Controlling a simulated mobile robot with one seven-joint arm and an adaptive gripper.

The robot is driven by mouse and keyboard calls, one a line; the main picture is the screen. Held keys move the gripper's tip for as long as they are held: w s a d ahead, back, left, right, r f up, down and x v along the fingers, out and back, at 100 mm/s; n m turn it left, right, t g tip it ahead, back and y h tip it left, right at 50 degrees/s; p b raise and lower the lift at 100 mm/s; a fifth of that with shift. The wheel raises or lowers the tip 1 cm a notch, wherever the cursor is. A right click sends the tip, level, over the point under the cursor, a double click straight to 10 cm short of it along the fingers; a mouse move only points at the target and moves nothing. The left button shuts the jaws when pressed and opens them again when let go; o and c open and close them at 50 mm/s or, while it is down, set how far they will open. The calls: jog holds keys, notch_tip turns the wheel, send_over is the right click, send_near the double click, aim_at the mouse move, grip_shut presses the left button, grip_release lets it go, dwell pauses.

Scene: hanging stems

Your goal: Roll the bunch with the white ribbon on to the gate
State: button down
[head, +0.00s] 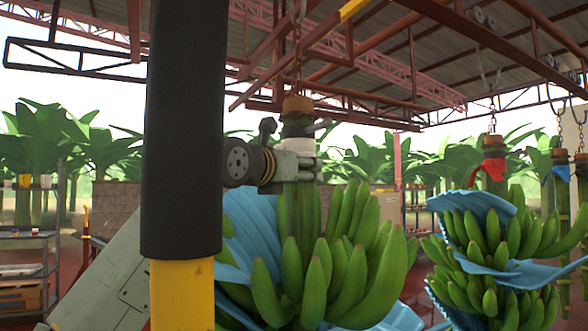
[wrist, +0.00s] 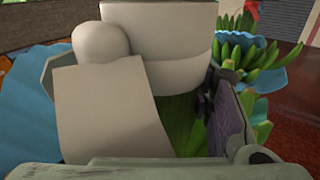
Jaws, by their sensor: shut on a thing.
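The bunch with the white ribbon (head: 350,265) hangs in the centre of the head view, with green bananas and a blue sheet around it. Its white ribbon (head: 303,147) is tied around the stem just under the brown stem top; the ribbon fills the middle of the wrist view (wrist: 180,50). My gripper (head: 297,168) is shut on the stem at and just below the ribbon. The stem hangs upright from a chain and hook on the overhead rail (head: 318,30). A yellow mark (head: 352,9) shows on that rail; I cannot tell whether it marks the gate.
A thick black post with a yellow lower part (head: 185,150) stands close in front, left of the bunch. A bunch with a red ribbon (head: 490,225) hangs to the right, and a stem with a blue ribbon (head: 562,172) hangs beyond it. Shelves (head: 25,240) stand far left.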

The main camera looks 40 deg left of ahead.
jog(key=shift+f, duration=0.1)
jog(key=c, duration=0.8)
grip_release()
jog(key=shift+w, duration=0.1)
jog(key=s, duration=0.4)
jog(key=s+d, duration=0.1)
jog(key=s, duration=0.3)
jog(key=s+d, duration=0.1)
jog(key=s, duration=0.2)
jog(key=shift+s+d, duration=0.15)
jog(key=shift+s, duration=0.25)
